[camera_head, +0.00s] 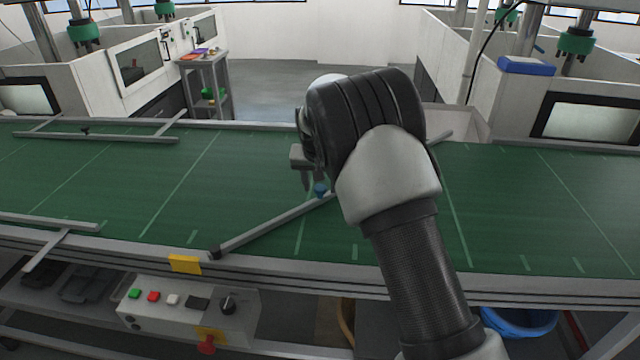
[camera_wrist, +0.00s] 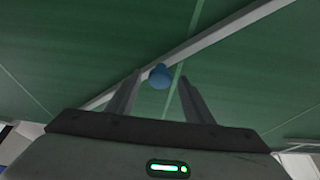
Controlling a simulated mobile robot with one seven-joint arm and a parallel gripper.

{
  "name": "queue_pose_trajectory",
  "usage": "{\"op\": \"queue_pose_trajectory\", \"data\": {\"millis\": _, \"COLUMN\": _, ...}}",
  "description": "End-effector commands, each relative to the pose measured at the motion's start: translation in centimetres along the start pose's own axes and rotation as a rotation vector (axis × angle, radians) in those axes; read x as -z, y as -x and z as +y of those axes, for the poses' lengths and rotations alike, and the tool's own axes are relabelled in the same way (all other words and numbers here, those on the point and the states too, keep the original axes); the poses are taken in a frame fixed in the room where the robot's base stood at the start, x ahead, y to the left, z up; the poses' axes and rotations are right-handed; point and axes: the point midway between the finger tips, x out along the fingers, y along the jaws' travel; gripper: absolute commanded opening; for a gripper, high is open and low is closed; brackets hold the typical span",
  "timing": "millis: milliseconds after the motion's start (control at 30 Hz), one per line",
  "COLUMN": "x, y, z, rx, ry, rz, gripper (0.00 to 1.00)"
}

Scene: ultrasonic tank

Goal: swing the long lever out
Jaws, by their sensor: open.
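The long lever (camera_head: 275,228) is a grey bar lying slantwise over the green conveyor belt, from a dark pivot block at the near rail up to the right, partly hidden behind my arm. A blue knob (camera_head: 320,190) sits on it. In the wrist view the lever (camera_wrist: 225,37) crosses diagonally, and the blue knob (camera_wrist: 160,76) shows between and just beyond my fingertips. My gripper (camera_head: 306,186) is open above the belt, close beside the knob. It also shows in the wrist view (camera_wrist: 160,88), with nothing clamped. I cannot tell whether a finger touches the knob.
The green belt (camera_head: 540,200) is clear on the right. Grey guide bars (camera_head: 95,137) lie at its left. A control box (camera_head: 190,305) with buttons hangs below the near rail. White machines and a small table (camera_head: 205,85) stand behind the belt.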

Motion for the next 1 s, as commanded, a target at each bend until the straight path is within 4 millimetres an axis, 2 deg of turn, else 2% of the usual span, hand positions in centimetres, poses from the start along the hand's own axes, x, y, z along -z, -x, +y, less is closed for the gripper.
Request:
{"op": "queue_pose_trajectory", "data": {"millis": 167, "x": 0.0, "y": 0.0, "z": 0.0, "rx": 0.000, "ry": 0.000, "rz": 0.000, "gripper": 0.47}}
{"op": "queue_pose_trajectory", "data": {"millis": 433, "x": 0.0, "y": 0.0, "z": 0.0, "rx": 0.000, "ry": 0.000, "rz": 0.000, "gripper": 0.02}}
{"op": "queue_pose_trajectory", "data": {"millis": 767, "x": -0.6, "y": 0.3, "z": 0.6, "rx": -0.009, "ry": -0.024, "rz": 0.001, "gripper": 0.00}}
{"op": "queue_pose_trajectory", "data": {"millis": 1000, "x": -3.6, "y": 1.3, "z": 3.0, "rx": -0.057, "ry": -0.133, "rz": -0.002, "gripper": 0.00}}
